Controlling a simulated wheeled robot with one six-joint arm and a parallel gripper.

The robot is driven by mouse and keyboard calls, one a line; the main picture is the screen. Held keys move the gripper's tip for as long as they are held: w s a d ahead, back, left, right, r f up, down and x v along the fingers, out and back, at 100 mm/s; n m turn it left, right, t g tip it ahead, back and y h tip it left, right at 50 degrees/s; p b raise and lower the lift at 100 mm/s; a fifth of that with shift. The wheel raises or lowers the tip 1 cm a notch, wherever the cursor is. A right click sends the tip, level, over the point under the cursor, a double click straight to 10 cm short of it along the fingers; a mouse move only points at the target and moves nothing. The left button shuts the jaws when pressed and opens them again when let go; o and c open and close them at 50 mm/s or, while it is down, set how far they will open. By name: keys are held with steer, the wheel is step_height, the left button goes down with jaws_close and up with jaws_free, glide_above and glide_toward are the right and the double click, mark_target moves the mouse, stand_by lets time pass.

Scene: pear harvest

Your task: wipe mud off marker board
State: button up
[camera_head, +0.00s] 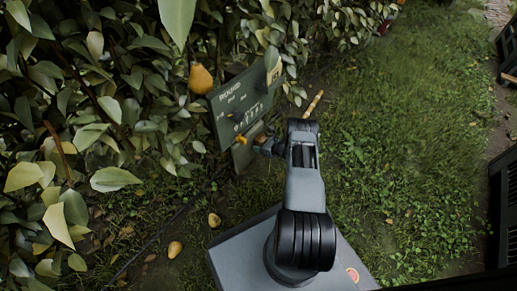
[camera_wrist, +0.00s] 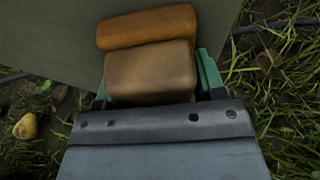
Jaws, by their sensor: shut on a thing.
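The dark green marker board (camera_head: 228,101) with white lettering stands at the hedge's edge in the head view. It is tilted in the picture, and its plain surface fills the upper left of the wrist view (camera_wrist: 45,40). My gripper (camera_wrist: 152,80) has green fingers shut on a brown sponge-like block (camera_wrist: 150,72). An orange-brown strip (camera_wrist: 147,27) lies along the block's far side, against the board or very close to it; I cannot tell if they touch. In the head view my gripper is at the board's lower edge. I cannot make out mud clearly.
A leafy hedge (camera_head: 90,100) with a hanging pear (camera_head: 201,79) crowds the left. Fallen pears (camera_head: 174,249) lie on the soil, one also in the wrist view (camera_wrist: 26,126). Open grass (camera_head: 400,160) lies to the right, with dark crates (camera_head: 503,200) at the right edge.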

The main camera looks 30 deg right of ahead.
mark_target(247, 153)
steer(key=shift+w+d, duration=0.3)
steer(key=shift+d, duration=0.4)
steer(key=shift+a, duration=0.1)
steer(key=shift+s+a+p, duration=0.6)
steer(key=shift+a+p, duration=0.1)
steer(key=shift+a, duration=0.7)
steer(key=shift+s+a+p, duration=0.6)
steer(key=shift+a+p, duration=0.1)
steer(key=shift+a, duration=0.7)
steer(key=shift+s+a+p, duration=0.6)
steer(key=shift+a+p, duration=0.1)
steer(key=shift+a, duration=0.7)
steer(key=shift+s+a+p, duration=0.3)
steer(key=shift+s+a, duration=0.15)
steer(key=shift+a, duration=0.25)
steer(key=shift+s+a+p, duration=0.25)
steer(key=shift+s+a, duration=0.2)
steer(key=shift+a, duration=0.2)
steer(key=s+d, duration=0.2)
steer(key=s, duration=0.3)
steer(key=shift+s+d+p, duration=0.25)
steer(key=shift+d+p, duration=0.05)
steer(key=shift+p, duration=0.15)
